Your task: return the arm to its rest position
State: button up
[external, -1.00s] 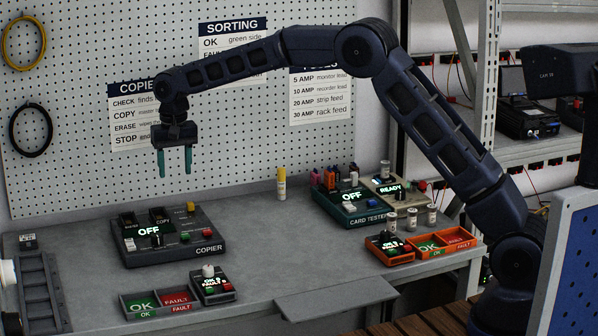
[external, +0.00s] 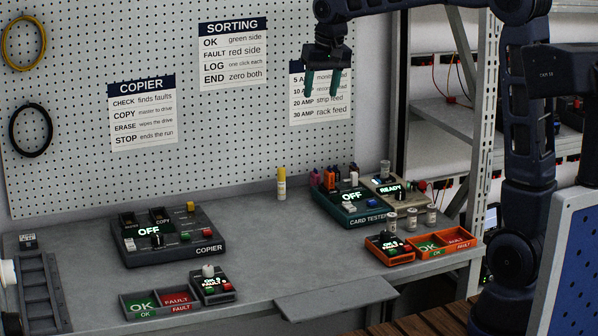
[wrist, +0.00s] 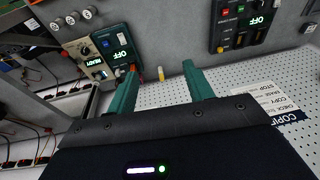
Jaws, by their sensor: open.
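My gripper (external: 322,84) hangs high in front of the pegboard, fingers pointing down, well above the bench. Its two teal fingers are apart with nothing between them. The arm is folded back toward its base at the right, with the upper links near the top edge of the external view. In the wrist view my gripper (wrist: 162,85) also shows two spread teal fingers and empty space between them.
A metal shelf rack (external: 480,110) rises at the right. The air below my gripper is clear.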

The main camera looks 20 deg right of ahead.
jog(key=s+d+t, duration=0.1)
jog(key=s+d, duration=1.4)
jog(key=s+d+f, duration=0.3)
jog(key=s+d, duration=0.1)
jog(key=s, duration=0.4)
jog(key=s+d+f+t, duration=0.1)
jog(key=s+d+f, duration=0.2)
jog(key=s, duration=0.4)
jog(key=shift+s+d+f+t+h, duration=0.15)
jog(key=shift+s+d+t+h, duration=0.15)
jog(key=shift+s+d+h, duration=0.1)
